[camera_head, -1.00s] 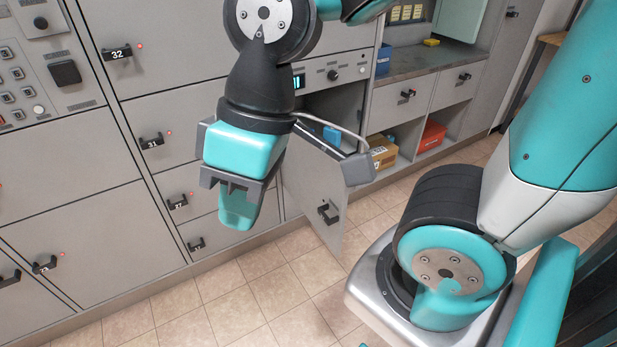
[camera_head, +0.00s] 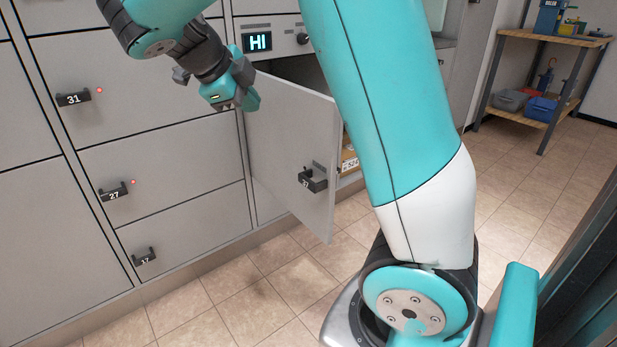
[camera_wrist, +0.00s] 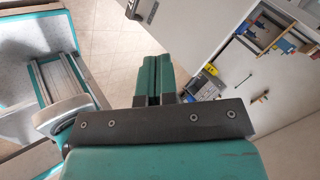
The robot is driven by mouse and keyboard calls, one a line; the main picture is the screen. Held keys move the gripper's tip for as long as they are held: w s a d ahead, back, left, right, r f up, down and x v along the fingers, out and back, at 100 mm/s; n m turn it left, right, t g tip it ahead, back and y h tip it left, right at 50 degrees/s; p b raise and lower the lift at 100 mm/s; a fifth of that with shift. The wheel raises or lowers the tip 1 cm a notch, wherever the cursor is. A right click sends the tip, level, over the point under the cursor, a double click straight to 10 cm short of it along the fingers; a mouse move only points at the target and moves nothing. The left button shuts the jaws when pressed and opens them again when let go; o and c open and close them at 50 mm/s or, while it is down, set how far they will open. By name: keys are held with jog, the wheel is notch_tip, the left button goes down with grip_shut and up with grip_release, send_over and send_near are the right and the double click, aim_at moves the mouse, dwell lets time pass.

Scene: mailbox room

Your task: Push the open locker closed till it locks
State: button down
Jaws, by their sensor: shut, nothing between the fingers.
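The open locker door (camera_head: 285,150) is grey and swings out from the locker wall, with a black handle (camera_head: 313,180) on its outer face. My gripper (camera_head: 247,98) is shut and empty at the door's upper left, near the hinge side. I cannot tell whether it touches the door. In the wrist view, the shut teal fingers (camera_wrist: 154,75) point toward the door's grey face, with a black handle (camera_wrist: 142,10) beyond them.
Closed lockers numbered 31 (camera_head: 72,98) and 27 (camera_head: 113,193) fill the wall at left. A lit display (camera_head: 257,42) sits above the open locker. A wooden shelf table (camera_head: 550,75) stands at the back right. Tiled floor (camera_head: 270,300) before the door is clear.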

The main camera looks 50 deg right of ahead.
notch_tip(320, 180, down, 4)
jog(key=d+m+g+h+b, duration=0.1)
jog(key=d+m+b, duration=0.15)
jog(key=m, duration=0.35)
jog(key=m+g+b, duration=0.1)
jog(key=m+b, duration=0.1)
jog(key=b, duration=0.4)
send_near(317, 142)
jog(key=x, duration=0.5)
jog(key=shift+a+f, duration=0.1)
jog(key=shift+f, duration=0.55)
jog(key=shift+s+d+b, duration=0.2)
jog(key=shift+d+b, duration=0.1)
jog(key=shift+d, duration=0.25)
